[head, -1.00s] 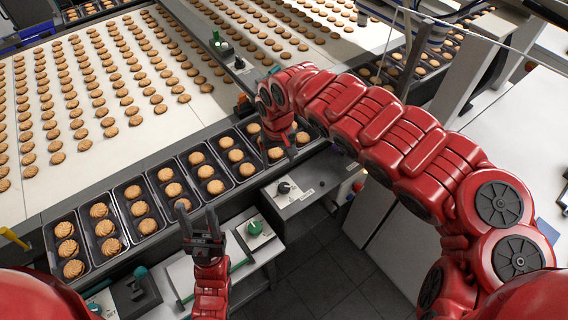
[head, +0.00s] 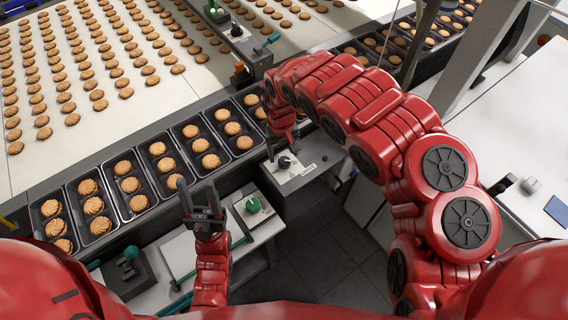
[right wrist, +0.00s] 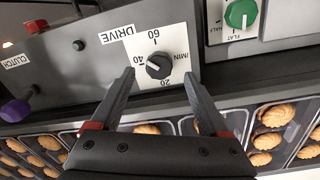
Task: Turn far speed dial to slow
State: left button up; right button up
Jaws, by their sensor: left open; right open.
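The speed dial (head: 285,161) is a black knob on a white plate, on a grey box beside the belt. My right gripper (head: 282,146) is open just above the dial. In the right wrist view its two fingers (right wrist: 158,80) point at the knob, one on each side; whether they touch it I cannot tell. My left gripper (head: 197,186) is open and empty, left of the green dial (head: 253,204).
The green dial (right wrist: 241,13), marked FLAT and HALF, is close to the black knob. A red knob (right wrist: 36,26) and a purple knob (right wrist: 15,110) by the CLUTCH label are on the same box. Black trays (head: 101,226) of biscuits line the belt (head: 70,147).

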aim_at(284, 160)
jog(key=shift+f+p, duration=0.3)
jog(key=shift+f, duration=1.55)
jog(key=shift+w, duration=0.1)
grip_shut()
